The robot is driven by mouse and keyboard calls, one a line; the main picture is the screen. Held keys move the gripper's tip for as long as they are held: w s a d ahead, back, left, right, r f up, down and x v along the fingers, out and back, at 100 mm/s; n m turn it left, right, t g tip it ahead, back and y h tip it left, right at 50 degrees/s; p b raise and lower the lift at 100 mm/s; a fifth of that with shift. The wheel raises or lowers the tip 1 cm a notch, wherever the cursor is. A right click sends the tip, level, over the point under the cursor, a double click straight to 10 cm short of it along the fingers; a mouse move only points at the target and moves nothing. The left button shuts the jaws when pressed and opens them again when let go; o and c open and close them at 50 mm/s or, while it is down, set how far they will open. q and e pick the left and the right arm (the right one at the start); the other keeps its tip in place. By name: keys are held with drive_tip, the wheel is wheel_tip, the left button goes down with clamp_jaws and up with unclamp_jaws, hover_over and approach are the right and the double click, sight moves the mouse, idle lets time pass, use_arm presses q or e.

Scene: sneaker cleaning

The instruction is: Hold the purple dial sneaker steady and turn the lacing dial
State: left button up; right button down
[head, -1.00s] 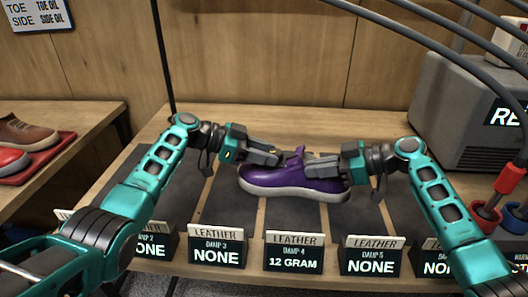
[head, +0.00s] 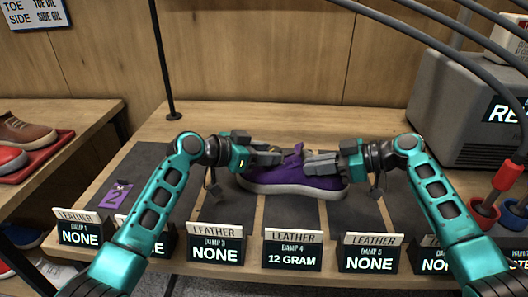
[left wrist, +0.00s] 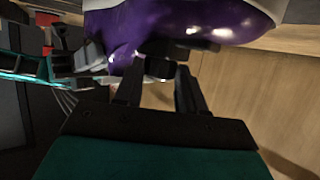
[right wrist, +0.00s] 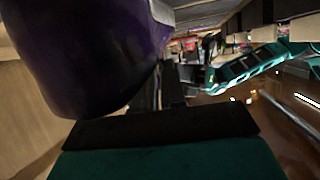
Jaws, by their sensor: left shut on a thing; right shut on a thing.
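The purple dial sneaker (head: 290,180) lies upright on the dark mat, its toe to the left and a pale sole along its bottom. My left gripper (head: 280,158) reaches in over its front upper and is shut at the tongue. In the left wrist view the fingers (left wrist: 160,75) meet a small dark part there, seemingly the lacing dial, mostly hidden by the fingers. My right gripper (head: 308,160) is shut on the sneaker's upper near the opening. In the right wrist view the purple upper (right wrist: 85,50) stands close beside its fingers.
Several leather signs, among them the 12 GRAM sign (head: 293,255), line the table's front edge. A grey machine (head: 455,110) with hoses stands at back right. A red tray (head: 40,155) with shoes is at left. The table behind the sneaker is clear.

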use_arm(q)
drive_tip(key=shift+s+f, duration=0.15)
drive_tip(key=shift+f, duration=0.1)
drive_tip(key=o, duration=0.7)
drive_tip(key=shift+c, duration=0.2)
drive_tip(key=o, duration=0.4)
drive_tip(key=shift+r, duration=0.2)
drive_tip(key=v, duration=1.2)
